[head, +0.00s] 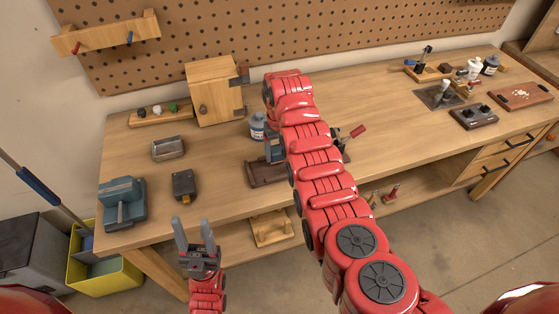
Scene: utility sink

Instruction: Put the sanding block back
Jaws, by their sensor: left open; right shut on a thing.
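My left gripper (193,232) is open and empty, in front of the bench's front edge. Its two grey fingers point toward the bench. My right arm reaches across the bench to the back. Its gripper (243,74) is beside the upper right side of a small wooden cabinet (212,95) with a round dark knob. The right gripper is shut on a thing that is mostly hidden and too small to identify. I cannot make out the sanding block for certain.
A grey vise (123,204), a dark block-like item (184,186) and a metal tin (168,149) stand on the left of the bench. A blue-labelled bottle (257,127) is by my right arm.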

